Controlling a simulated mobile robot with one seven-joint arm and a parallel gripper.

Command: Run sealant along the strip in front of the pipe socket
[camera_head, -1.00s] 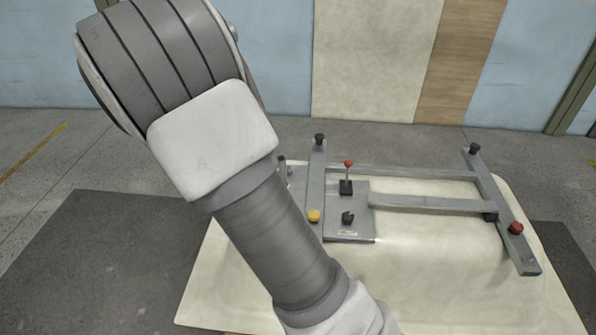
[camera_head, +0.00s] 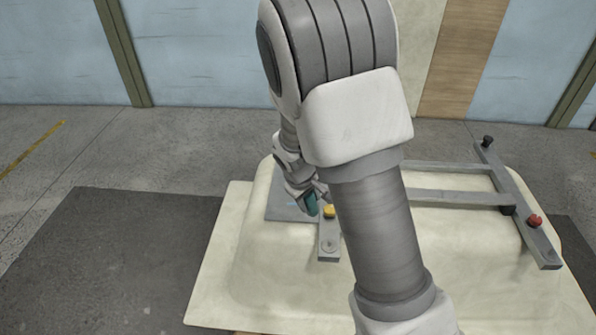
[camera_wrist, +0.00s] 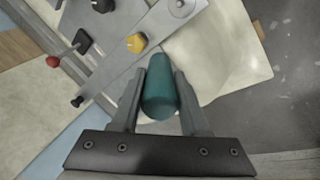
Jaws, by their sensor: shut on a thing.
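My gripper (camera_wrist: 160,76) is shut on a teal cylinder (camera_wrist: 159,92), which I take to be the sealant tube. The teal cylinder also shows in the head view (camera_head: 311,204), low over the left part of the cream tub shell (camera_head: 455,270). Its end points toward the grey metal frame bar (camera_wrist: 152,58) in the wrist view. A flat grey plate (camera_head: 285,212) with a faint bluish mark lies left of the gripper in the head view. I cannot make out the pipe socket or the strip clearly. My arm hides the middle of the shell.
A yellow knob (camera_head: 329,211) sits on the frame bar close to the gripper. A red-tipped lever (camera_wrist: 54,61) and black knobs (camera_wrist: 103,5) stand on the frame. A red knob (camera_head: 535,221) is at the right. The shell's front left is clear.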

